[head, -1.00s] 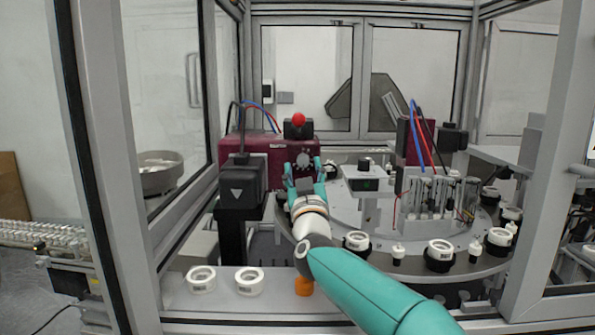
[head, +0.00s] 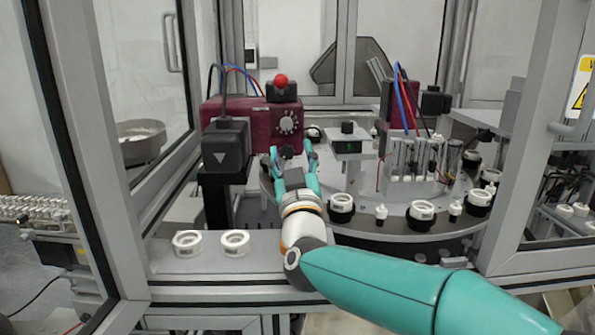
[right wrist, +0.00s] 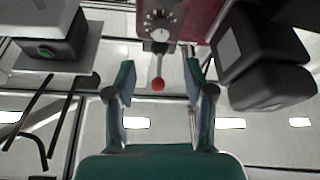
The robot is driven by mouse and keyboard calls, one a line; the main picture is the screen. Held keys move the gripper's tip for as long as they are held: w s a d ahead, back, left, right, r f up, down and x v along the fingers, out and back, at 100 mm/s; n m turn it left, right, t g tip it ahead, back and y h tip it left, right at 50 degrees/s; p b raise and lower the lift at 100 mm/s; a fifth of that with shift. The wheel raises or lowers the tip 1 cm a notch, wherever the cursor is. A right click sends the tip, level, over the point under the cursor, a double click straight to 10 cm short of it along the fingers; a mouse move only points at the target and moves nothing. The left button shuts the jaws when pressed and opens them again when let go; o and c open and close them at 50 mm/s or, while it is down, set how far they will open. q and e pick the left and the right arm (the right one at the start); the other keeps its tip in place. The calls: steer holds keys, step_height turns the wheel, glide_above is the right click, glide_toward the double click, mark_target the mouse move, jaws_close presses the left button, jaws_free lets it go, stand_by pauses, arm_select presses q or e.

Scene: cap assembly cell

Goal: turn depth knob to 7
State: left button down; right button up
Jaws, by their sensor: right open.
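The depth knob (head: 287,123) is a round dial with white marks around it on the front of a dark red box (head: 232,115). In the right wrist view the knob (right wrist: 160,32) shows beyond the fingertips, near the top of the picture. My right gripper (head: 291,153) is open and empty, its two teal fingers pointing at the box just below the knob in the head view. In the right wrist view the open fingers (right wrist: 158,66) are apart from the knob, with a gap between. The knob's exact setting is too small to read. My left gripper is not in view.
A red ball (head: 281,80) tops the red box. A black block (head: 225,150) stands left of the fingers. A rotary table (head: 385,225) with several white-and-black parts lies to the right. Two white rings (head: 235,242) sit on the front ledge.

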steer(key=s, duration=0.7)
steer(key=shift+s+d, duration=0.35)
